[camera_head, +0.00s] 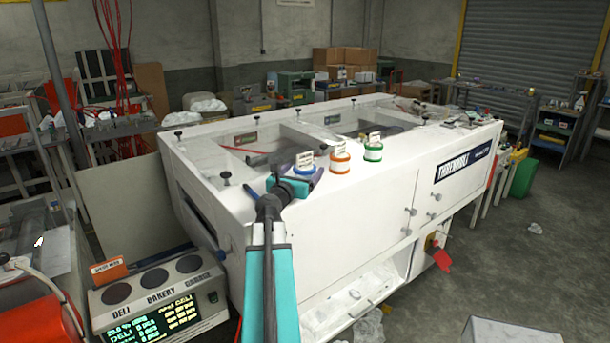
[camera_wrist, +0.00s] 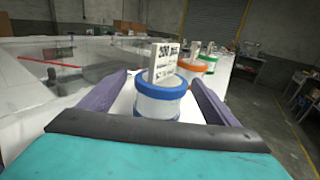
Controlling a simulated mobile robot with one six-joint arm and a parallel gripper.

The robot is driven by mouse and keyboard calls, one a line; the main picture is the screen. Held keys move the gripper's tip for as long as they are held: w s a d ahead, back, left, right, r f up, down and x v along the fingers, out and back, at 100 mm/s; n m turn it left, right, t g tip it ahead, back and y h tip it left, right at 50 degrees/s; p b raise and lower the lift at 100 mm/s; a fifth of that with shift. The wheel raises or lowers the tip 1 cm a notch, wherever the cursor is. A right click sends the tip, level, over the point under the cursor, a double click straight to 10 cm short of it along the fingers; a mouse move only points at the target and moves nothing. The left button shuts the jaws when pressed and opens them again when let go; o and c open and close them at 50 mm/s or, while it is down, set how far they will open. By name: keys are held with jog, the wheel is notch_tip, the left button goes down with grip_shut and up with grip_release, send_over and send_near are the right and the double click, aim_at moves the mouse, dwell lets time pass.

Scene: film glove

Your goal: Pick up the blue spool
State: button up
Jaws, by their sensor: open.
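The blue spool (camera_head: 305,166) is white with blue rims and carries a white label tag. It stands on the near top edge of the large white machine (camera_head: 340,206), leftmost of three spools. My gripper (camera_head: 300,187) is at the blue spool, with its teal body just in front. In the wrist view the blue spool (camera_wrist: 160,98) stands upright between the two purple fingers of my open gripper (camera_wrist: 160,95). The fingers lie to its left and right with some gap showing. The spool's lower part is partly hidden by my gripper's body.
An orange spool (camera_head: 340,162) and a green spool (camera_head: 373,152) stand in a row just right of the blue one. Black knobs (camera_head: 227,179) stick up along the machine's top edge. A control panel with a display (camera_head: 160,295) stands at the lower left.

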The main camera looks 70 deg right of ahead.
aim_at(307, 166)
jog(key=shift+s+d+r+p, duration=0.15)
jog(key=shift+d+p, duration=0.8)
jog(key=shift+d, duration=1.65)
jog(key=c, duration=1.2)
